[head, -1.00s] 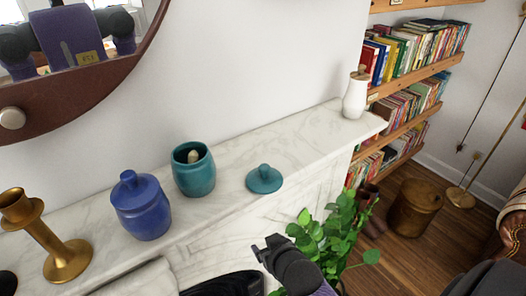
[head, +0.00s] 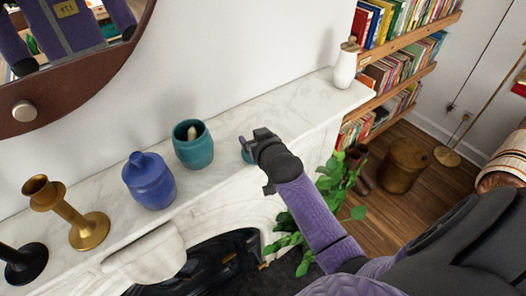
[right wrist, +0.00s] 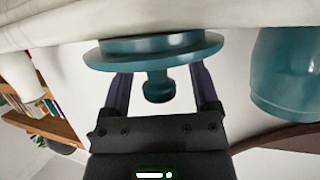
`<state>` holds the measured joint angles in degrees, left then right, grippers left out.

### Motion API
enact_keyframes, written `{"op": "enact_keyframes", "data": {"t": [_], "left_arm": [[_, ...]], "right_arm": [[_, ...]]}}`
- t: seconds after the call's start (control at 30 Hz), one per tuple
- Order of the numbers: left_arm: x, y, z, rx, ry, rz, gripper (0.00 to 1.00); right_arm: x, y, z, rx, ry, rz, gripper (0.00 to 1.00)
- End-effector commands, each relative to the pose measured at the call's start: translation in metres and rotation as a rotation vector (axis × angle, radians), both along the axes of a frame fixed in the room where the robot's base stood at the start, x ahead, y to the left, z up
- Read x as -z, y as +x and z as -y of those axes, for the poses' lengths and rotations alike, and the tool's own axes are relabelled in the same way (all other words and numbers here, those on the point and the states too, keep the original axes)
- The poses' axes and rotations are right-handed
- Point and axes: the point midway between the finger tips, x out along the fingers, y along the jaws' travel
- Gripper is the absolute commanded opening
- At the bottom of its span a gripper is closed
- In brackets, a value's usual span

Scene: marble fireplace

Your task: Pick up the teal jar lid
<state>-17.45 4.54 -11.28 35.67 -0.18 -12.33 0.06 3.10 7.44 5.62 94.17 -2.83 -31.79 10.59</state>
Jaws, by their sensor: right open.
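The teal jar lid (head: 246,156) lies knob up on the white marble mantel, mostly hidden behind my right gripper (head: 252,142) in the head view. The right wrist view is upside down and shows the lid (right wrist: 160,48) with its round knob hanging toward the palm. My right gripper (right wrist: 160,84) is open there, one finger on each side of the knob, with gaps between. The fingertips reach near the lid's disc; I cannot tell whether they touch it. The open teal jar (head: 194,150) stands left of the lid with a pale object inside. My left gripper is out of view.
A plant (head: 335,180) is below the front edge.

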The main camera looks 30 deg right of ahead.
Motion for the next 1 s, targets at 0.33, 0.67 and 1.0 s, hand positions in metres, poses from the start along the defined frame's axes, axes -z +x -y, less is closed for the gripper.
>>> {"op": "enact_keyframes", "data": {"t": [0.33, 0.67, 1.0], "left_arm": [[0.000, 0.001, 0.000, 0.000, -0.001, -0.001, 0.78], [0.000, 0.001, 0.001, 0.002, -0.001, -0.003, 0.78], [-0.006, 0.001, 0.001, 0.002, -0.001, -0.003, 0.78]], "right_arm": [[0.000, 0.000, 0.000, 0.000, 0.000, 0.000, 0.18], [-0.001, 0.000, 0.000, 0.000, 0.000, 0.000, 0.00], [-0.064, 0.000, 0.000, 0.000, -0.002, 0.007, 0.00]]}}
